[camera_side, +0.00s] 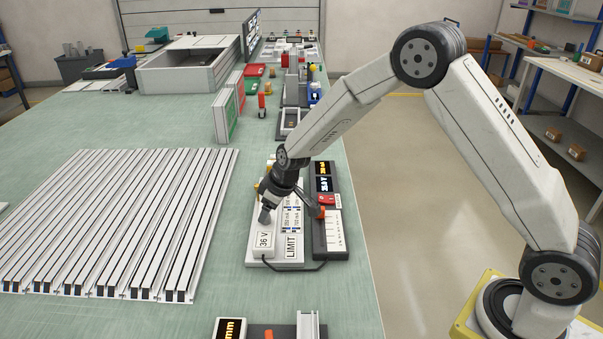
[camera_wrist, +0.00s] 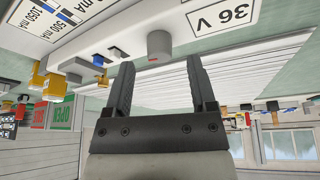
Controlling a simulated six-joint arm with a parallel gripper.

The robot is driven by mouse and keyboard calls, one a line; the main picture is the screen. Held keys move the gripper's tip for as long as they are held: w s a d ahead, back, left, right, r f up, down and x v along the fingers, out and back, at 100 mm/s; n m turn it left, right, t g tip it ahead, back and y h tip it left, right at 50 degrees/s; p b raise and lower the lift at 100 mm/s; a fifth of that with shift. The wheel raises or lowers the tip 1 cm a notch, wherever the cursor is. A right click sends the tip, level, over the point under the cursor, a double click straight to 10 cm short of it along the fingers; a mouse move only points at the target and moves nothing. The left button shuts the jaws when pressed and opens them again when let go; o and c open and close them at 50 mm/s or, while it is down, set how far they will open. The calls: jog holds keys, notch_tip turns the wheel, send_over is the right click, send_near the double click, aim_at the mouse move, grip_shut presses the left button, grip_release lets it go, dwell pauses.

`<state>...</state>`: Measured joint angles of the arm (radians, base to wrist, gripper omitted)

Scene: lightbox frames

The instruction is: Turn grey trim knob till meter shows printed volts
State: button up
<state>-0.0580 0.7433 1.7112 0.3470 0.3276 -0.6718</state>
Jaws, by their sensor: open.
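The grey trim knob (camera_wrist: 159,46) is a short cylinder with a small red mark, standing on a white panel. In the wrist view it shows between the fingertips of my gripper (camera_wrist: 160,62), with space on both sides; contact is not visible. My gripper (camera_side: 267,209) is open and over the panel in the side view. The printed label "36 V" (camera_wrist: 221,17) is beside the knob, and also shows in the side view (camera_side: 265,240). A black unit with lit displays (camera_side: 323,177) stands right of the panel; its digits are too small to read.
The white panel also bears a "LIMIT" label (camera_side: 291,247) and mA markings (camera_wrist: 69,20). A red part (camera_side: 326,199) sits on the black unit. A cable (camera_side: 300,268) runs along the front. Slotted rails (camera_side: 120,215) fill the left of the bench; green bench top between is clear.

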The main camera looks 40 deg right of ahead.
jog(key=shift+x, duration=1.05)
grip_shut()
